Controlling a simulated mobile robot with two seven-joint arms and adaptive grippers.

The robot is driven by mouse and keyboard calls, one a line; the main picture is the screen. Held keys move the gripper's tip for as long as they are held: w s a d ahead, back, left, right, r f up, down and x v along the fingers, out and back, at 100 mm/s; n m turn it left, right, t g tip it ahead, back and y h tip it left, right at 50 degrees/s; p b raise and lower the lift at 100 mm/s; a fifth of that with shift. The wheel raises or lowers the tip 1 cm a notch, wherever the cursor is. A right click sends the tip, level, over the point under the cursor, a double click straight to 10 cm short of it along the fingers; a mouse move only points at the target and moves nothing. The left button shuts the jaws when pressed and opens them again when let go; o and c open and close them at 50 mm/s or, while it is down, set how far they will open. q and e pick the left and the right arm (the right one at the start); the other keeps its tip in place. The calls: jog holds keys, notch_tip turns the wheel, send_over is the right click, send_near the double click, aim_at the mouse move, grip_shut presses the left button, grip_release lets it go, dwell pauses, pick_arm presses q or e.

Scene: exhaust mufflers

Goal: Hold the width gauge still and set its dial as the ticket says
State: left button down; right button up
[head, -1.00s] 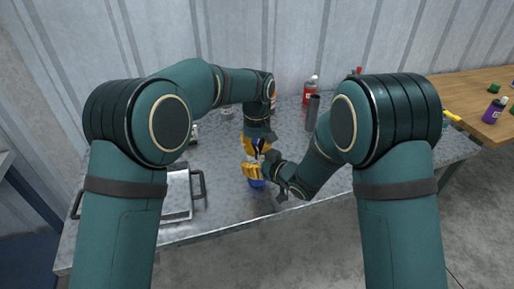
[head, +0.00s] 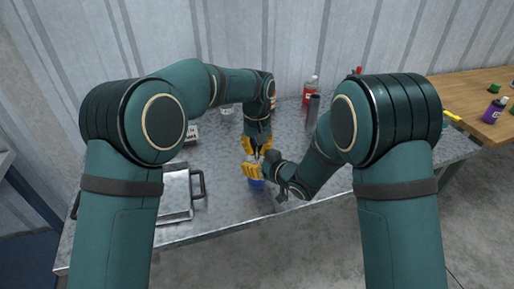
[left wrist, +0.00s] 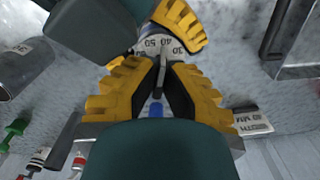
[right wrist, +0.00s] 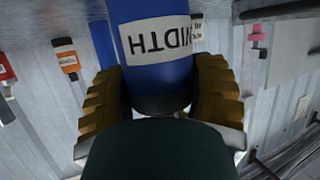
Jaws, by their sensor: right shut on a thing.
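The width gauge (right wrist: 155,55) is a blue body with a white WIDTH label in the right wrist view. My right gripper (right wrist: 165,100) is shut around its dark lower part. In the left wrist view the gauge's white dial (left wrist: 154,43) shows 50, 40 and 30, with a thin grey pointer (left wrist: 162,76) near 40. My left gripper (left wrist: 160,70) has its yellow fingers apart on both sides of the pointer; I see no clear contact. A ticket (left wrist: 252,121) reads WIDTH 40 MM. In the head view both grippers meet over the table, the left (head: 256,148) above the right (head: 254,168).
The metal table (head: 235,215) carries a silver tray-like case (head: 176,192) with dark handles at left. A red bottle (head: 310,90) and a dark grey cylinder (head: 312,108) stand at the back. A wooden table (head: 470,95) with a purple bottle (head: 494,110) is at right.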

aim_at(257, 148)
pick_arm(q)
jog(key=c, duration=1)
grip_release()
jog(key=shift+c, duration=0.2)
notch_tip(257, 148, up, 12)
